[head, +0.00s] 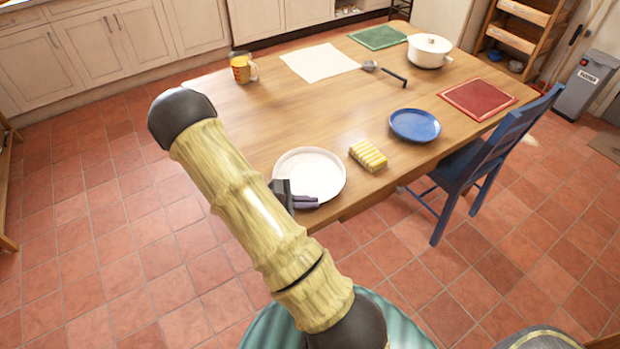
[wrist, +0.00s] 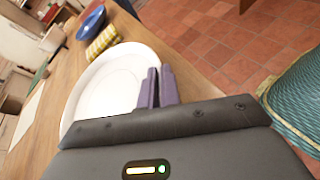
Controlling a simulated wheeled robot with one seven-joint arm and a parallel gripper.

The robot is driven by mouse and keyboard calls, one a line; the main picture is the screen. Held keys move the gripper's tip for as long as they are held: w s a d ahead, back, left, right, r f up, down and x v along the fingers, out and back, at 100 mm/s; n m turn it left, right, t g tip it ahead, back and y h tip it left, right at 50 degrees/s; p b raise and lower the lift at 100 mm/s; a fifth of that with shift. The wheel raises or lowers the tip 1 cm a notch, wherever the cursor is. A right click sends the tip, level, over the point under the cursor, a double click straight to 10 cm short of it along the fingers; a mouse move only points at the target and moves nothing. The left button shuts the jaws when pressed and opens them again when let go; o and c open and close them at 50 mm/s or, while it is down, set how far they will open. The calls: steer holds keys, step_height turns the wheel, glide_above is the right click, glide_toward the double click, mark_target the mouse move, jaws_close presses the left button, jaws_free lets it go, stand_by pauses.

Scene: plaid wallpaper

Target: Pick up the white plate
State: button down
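The white plate (head: 310,170) lies flat on the wooden table near its close edge. In the wrist view the plate (wrist: 105,88) fills the area left of and behind the fingers. My gripper (head: 306,202) is at the plate's near rim.
A blue chair (head: 490,150) is at the right. The table's left-middle is clear.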

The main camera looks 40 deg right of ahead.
stand_by(0.3)
step_height(320, 180, up, 10)
steer(key=shift+p, duration=0.4)
steer(key=shift+w, duration=0.15)
stand_by(0.4)
